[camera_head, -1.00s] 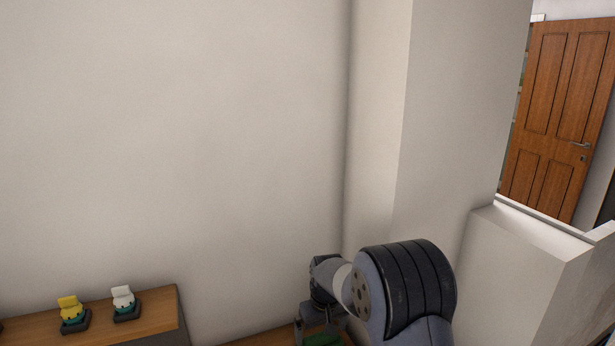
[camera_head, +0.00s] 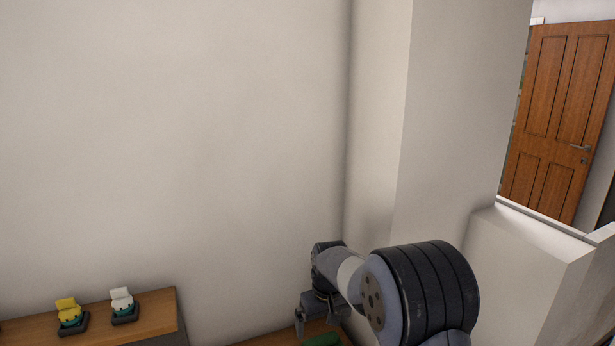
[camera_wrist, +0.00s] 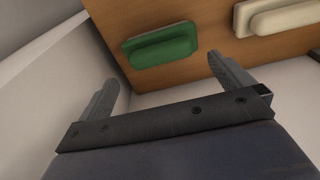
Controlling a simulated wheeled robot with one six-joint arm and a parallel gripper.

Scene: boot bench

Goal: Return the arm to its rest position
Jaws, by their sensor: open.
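My gripper (camera_wrist: 168,85) is open and empty in the wrist view, its two fingers spread apart. In the head view my gripper (camera_head: 312,318) hangs at the lower middle, above a wooden surface (camera_head: 277,338), with my arm reaching in from the lower right. A green block-like object (camera_wrist: 162,45) lies on the wooden surface beyond the fingertips, apart from them. Part of this green object also shows in the head view (camera_head: 322,340).
A cream object (camera_wrist: 285,17) lies beside the green one. On the left, a wooden top (camera_head: 150,306) carries a yellow-topped item (camera_head: 68,312) and a white-topped item (camera_head: 122,304) on dark bases. A pale pillar (camera_head: 450,110) and low wall (camera_head: 530,262) stand right; a wooden door (camera_head: 560,115) is behind.

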